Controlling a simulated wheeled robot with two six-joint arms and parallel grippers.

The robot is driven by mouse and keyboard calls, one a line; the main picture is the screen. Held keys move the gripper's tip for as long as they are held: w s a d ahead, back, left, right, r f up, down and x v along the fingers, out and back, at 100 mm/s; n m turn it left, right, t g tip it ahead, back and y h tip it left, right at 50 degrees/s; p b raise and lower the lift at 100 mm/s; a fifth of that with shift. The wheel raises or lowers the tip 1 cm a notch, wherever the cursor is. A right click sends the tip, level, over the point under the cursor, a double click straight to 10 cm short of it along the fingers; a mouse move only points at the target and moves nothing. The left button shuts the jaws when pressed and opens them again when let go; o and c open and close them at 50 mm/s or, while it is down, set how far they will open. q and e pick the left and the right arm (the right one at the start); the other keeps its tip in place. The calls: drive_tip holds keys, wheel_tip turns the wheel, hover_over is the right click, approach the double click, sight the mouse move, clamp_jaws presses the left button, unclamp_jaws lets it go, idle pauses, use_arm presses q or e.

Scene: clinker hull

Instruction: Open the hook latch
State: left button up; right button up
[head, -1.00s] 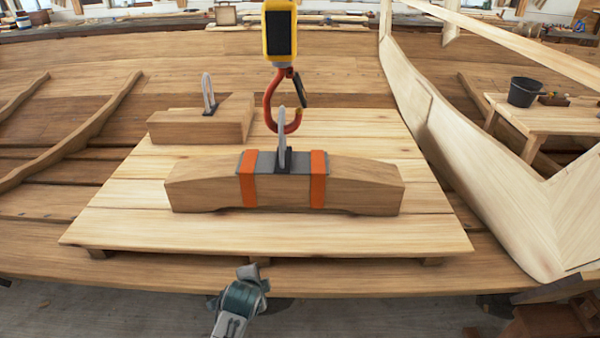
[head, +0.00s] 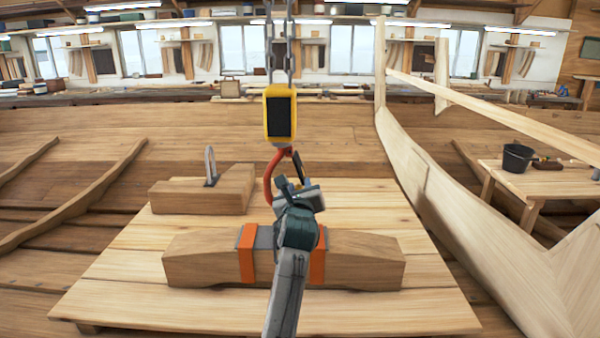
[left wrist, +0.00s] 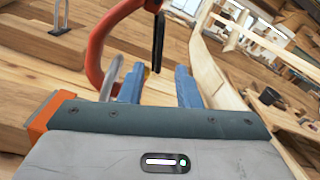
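A red hook (head: 268,178) hangs below a yellow block with a dark face (head: 280,113). Its black latch (head: 298,166) slants down on the right side of the hook. In the left wrist view the latch (left wrist: 158,42) is a dark bar right of the red hook (left wrist: 96,52), just above and beyond the finger gap. My left gripper (head: 294,184) is in front of the hook in the head view and hides its lower part. In the left wrist view its blue fingers (left wrist: 160,88) are apart with nothing clearly between them. My right gripper is not in view.
A timber block (head: 210,262) with orange straps (head: 246,252) lies under the hook; its metal eye (left wrist: 110,78) shows beside the left finger. A smaller block (head: 200,193) with an eye stands behind left. A pale curved timber (head: 440,205) rises at right. A bucket (head: 516,157) sits beyond.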

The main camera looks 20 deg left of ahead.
sight(300, 177)
use_arm(q)
drive_tip(key=p+x, duration=0.2)
drive_tip(key=x, duration=0.6)
drive_tip(key=shift+w+a+f, duration=0.1)
drive_tip(key=shift+w, duration=0.2)
drive_tip(key=shift+w+a+f, duration=0.1)
drive_tip(key=shift+w+a, duration=0.1)
drive_tip(key=shift+w, duration=0.45)
clamp_jaws()
